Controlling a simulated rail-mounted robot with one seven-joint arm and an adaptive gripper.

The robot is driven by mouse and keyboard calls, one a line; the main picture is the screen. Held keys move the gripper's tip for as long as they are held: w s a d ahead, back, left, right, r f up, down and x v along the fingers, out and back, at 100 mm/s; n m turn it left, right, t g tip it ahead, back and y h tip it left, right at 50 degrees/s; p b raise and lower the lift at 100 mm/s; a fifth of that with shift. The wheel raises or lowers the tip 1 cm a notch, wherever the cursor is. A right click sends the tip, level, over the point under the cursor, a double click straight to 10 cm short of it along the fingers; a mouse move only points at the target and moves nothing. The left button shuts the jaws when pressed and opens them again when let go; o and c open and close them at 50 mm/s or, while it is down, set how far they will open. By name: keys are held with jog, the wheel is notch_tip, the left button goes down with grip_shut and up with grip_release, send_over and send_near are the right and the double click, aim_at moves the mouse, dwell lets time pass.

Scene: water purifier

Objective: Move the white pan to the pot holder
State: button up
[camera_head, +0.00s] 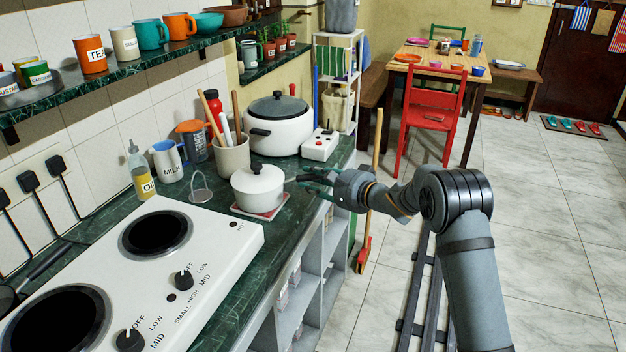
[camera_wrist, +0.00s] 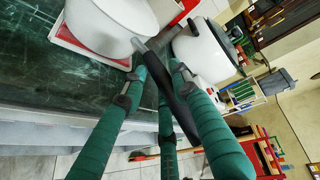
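The white pan (camera_head: 258,188) with its white lid stands upright on the counter, over the red and white pot holder (camera_head: 265,214). The holder's edge shows below the pan, and they appear to touch. In the wrist view the pan (camera_wrist: 108,22) is at the top left, with the holder (camera_wrist: 62,36) under it. Its dark handle (camera_wrist: 168,72) points toward me and runs between the teal fingers of my gripper (camera_wrist: 156,74). The fingers look spread, with small gaps beside the handle. In the head view my gripper (camera_head: 308,180) is just right of the pan, at the counter's edge.
A large white cooker (camera_head: 279,128) and a white box with a red button (camera_head: 320,144) stand behind the pan. A utensil crock (camera_head: 232,156) is close behind left. The white stove (camera_head: 140,265) fills the near counter. A broom (camera_head: 372,190) stands beside the counter.

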jog(key=o, duration=0.4)
jog(key=shift+c, duration=0.2)
jog(key=shift+r, duration=0.25)
jog(key=shift+s+d, duration=0.25)
jog(key=shift+d, duration=0.1)
jog(key=v, duration=1.1)
